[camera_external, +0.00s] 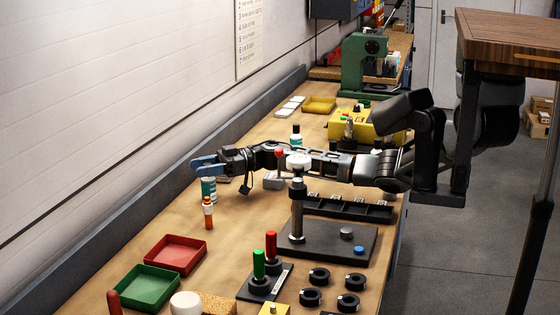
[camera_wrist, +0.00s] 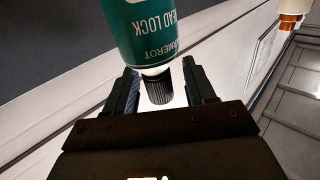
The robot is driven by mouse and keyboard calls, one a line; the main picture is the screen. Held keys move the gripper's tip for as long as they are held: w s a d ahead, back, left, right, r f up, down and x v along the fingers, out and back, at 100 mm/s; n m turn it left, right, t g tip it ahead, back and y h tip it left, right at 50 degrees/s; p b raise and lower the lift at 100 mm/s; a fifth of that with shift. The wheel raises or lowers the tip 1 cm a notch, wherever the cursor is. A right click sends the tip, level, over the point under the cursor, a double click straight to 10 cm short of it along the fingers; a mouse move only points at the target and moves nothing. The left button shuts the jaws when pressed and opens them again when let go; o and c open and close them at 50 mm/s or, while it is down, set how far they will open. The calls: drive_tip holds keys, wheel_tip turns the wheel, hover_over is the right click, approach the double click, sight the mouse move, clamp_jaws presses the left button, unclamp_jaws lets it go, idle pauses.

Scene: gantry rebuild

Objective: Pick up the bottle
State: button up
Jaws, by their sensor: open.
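The fingers are open, with a gap visible on each side of the cap. A second teal bottle (camera_external: 296,133) with a black cap stands farther back, behind my arm.
A small orange and white bottle (camera_external: 208,213) stands close in front of the teal bottle. Red (camera_external: 175,254) and green (camera_external: 148,287) trays lie nearer the camera. A black stand (camera_external: 330,240) with a post is to the right. The wall runs along the left.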

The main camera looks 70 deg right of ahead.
drive_tip(key=shift+w+a, duration=0.25)
drive_tip(key=shift+c, duration=0.2)
clamp_jaws()
idle(0.3)
